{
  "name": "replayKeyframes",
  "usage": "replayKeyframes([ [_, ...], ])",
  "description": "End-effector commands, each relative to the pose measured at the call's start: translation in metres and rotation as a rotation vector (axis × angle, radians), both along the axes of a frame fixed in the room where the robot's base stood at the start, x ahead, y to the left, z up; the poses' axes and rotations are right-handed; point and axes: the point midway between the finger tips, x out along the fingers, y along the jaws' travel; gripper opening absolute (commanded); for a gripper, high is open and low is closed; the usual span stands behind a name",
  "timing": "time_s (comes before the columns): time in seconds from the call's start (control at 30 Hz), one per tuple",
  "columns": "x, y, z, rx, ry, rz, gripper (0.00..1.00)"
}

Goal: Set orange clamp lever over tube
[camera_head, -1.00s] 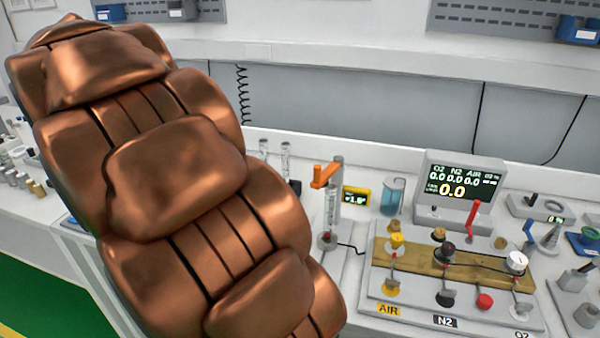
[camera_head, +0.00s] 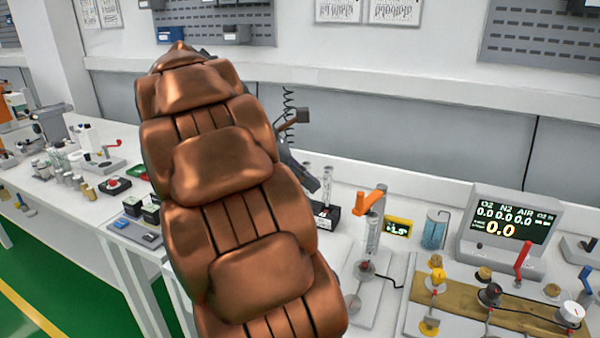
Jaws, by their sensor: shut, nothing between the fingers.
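The orange clamp lever (camera_head: 369,201) sits at the top of an upright stand, sloping up to the right. I cannot tell whether the lever touches the tube. My gripper (camera_head: 308,182) shows only in part, as dark pieces jutting out behind my bronze arm. It is shut and empty, left of the lever and apart from it. The rest of it is hidden by my arm.
A yellow-lit small display (camera_head: 398,228) and a blue beaker (camera_head: 434,230) stand right of the tube. A gas monitor (camera_head: 510,222) and valve board (camera_head: 465,298) are farther right. Clear cylinders (camera_head: 327,184) with a black box stand left of the lever.

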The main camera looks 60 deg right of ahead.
Motion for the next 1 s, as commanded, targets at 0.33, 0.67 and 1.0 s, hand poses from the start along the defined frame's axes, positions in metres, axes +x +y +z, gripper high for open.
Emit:
replayKeyframes([
  [0.33,-0.029,-0.019,-0.034,0.002,0.002,-0.003,0.0],
  [0.67,-0.058,-0.041,-0.036,0.001,-0.001,-0.003,0.0],
  [1.0,-0.062,-0.045,-0.037,-0.001,-0.001,0.0,0.0],
])
